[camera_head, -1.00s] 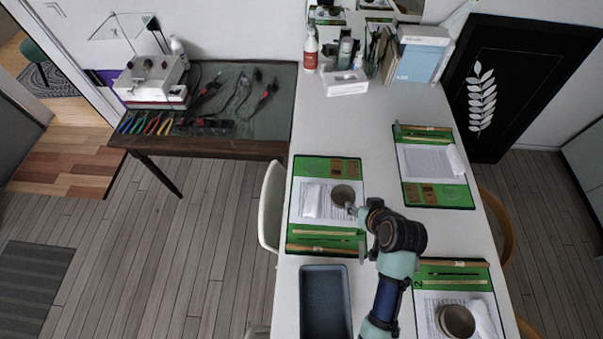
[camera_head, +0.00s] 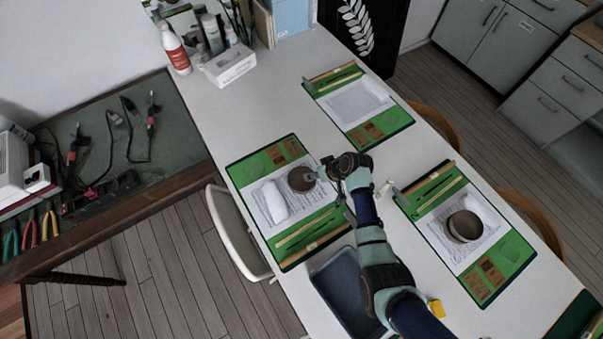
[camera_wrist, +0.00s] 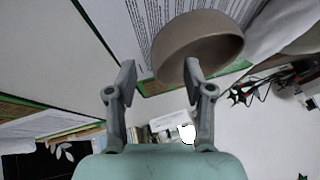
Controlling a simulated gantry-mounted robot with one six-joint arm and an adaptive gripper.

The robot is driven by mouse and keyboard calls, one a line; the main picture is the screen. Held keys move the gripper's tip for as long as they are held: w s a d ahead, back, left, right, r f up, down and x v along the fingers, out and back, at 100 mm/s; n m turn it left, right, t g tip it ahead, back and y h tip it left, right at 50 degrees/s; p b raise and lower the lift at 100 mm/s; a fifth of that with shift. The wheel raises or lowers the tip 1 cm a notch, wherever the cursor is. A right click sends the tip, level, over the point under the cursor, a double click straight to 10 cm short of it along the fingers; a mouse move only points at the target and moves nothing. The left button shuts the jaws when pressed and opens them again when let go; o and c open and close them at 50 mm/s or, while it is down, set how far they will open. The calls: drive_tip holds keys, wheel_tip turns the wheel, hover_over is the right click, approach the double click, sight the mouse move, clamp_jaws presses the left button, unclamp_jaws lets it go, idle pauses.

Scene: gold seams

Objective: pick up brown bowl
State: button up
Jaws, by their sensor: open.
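A brown bowl (camera_head: 302,180) stands on the papers of the left green mat (camera_head: 262,160). My gripper (camera_head: 326,174) is close to the bowl's right side in the head view. In the wrist view the bowl (camera_wrist: 197,42) looms large, and my gripper (camera_wrist: 158,72) is open. Its right finger overlaps the bowl's near edge, while its left finger is clear of the bowl. I cannot tell whether the finger touches the bowl. A second brown bowl (camera_head: 464,227) stands on the right mat (camera_head: 425,205).
A white cloth (camera_head: 274,202) lies left of the near bowl. A dark blue tray (camera_head: 338,292) lies below the mat, partly under my arm. A third mat (camera_head: 383,128), bottles (camera_head: 175,50) and a white box (camera_head: 230,66) are farther back.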

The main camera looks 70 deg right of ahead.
drive_tip(key=shift+x, duration=0.95)
drive_tip(key=shift+a, duration=0.1)
clamp_jaws()
drive_tip(key=shift+r, duration=0.2)
